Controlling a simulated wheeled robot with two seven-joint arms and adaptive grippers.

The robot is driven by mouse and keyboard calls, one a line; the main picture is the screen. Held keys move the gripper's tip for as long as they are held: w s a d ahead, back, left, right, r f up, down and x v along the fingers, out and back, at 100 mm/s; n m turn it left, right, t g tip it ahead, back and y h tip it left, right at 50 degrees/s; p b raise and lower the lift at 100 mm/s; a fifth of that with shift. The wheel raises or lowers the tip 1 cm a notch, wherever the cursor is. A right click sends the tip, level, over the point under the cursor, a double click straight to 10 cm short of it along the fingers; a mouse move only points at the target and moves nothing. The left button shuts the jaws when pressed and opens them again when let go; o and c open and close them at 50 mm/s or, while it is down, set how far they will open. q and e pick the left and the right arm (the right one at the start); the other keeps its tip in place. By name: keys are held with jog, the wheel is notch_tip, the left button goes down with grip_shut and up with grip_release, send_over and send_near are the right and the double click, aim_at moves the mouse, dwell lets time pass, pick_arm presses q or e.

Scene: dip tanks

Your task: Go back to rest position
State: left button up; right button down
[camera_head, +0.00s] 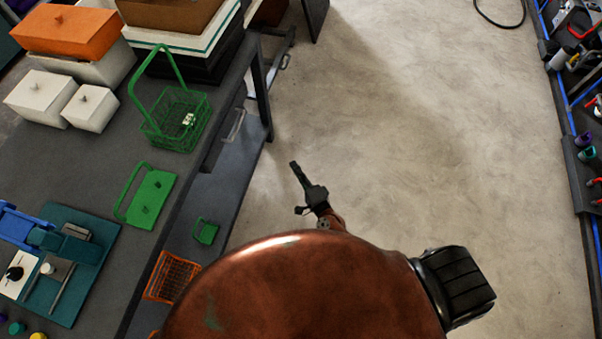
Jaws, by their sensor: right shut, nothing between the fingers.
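My right gripper (295,168) shows near the middle of the head view, just beyond the rounded copper part of my own body. It is shut and empty, a slim dark shape pointing up and slightly left in the picture. It is over the pale floor, to the right of the workbench's edge and apart from everything on the bench. Most of the arm behind it is hidden by my body. My left gripper is not in view.
The grey workbench (105,145) at left carries a green wire basket (173,132) with a tall handle, a green lid (150,198), white lidded tanks and a teal mat (92,262). Concrete floor (430,130) lies open to the right, up to a tool rack (585,175).

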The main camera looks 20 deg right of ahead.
jog(key=shift+s+d, duration=0.15)
jog(key=shift+s, duration=0.55)
jog(key=shift+s+d, duration=0.15)
jog(key=shift+s, duration=0.55)
